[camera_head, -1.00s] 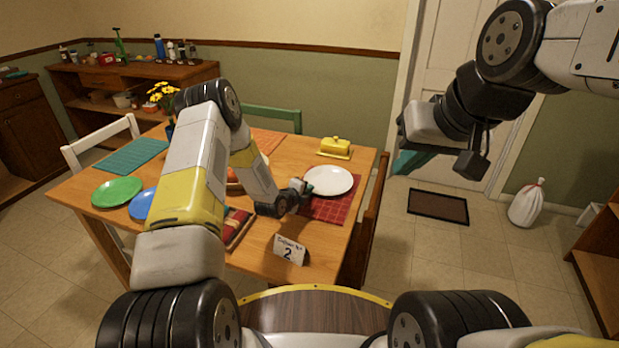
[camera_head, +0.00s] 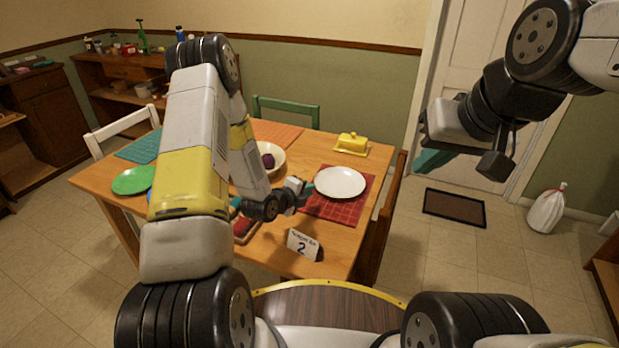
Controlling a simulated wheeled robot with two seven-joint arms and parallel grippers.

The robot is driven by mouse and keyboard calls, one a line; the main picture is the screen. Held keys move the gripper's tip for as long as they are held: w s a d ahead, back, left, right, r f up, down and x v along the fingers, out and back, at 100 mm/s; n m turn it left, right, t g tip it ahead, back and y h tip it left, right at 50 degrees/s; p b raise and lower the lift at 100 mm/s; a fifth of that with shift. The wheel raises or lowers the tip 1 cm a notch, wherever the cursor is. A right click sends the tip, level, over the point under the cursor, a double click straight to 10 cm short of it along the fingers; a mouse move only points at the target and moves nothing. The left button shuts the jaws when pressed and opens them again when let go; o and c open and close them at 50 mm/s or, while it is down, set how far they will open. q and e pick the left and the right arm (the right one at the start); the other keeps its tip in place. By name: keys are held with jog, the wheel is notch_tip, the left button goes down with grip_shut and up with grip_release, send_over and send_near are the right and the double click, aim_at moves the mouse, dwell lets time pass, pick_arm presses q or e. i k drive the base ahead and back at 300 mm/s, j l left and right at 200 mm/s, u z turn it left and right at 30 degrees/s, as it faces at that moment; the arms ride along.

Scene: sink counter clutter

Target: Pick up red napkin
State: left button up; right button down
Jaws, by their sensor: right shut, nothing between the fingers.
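A small red folded cloth, likely the red napkin (camera_head: 243,227), lies near the front of the wooden table (camera_head: 268,264). It is in a dark-edged holder or tray, partly hidden behind my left arm. A red checked placemat (camera_head: 342,210) lies to the right under a white plate (camera_head: 340,182). My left gripper (camera_head: 304,190) is low over the table, right of the cloth and by the placemat's left edge. Its fingers are too small to tell open from shut. My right gripper (camera_head: 432,160) is shut and empty, raised in the air right of the table.
A number 2 card (camera_head: 303,244) stands at the table's front. A bowl (camera_head: 270,158), yellow butter dish (camera_head: 352,143) and green plate (camera_head: 134,180) are also on the table. A brown chair (camera_head: 380,225) is at its right side.

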aim_at(241, 226)
jog(key=u, duration=0.8)
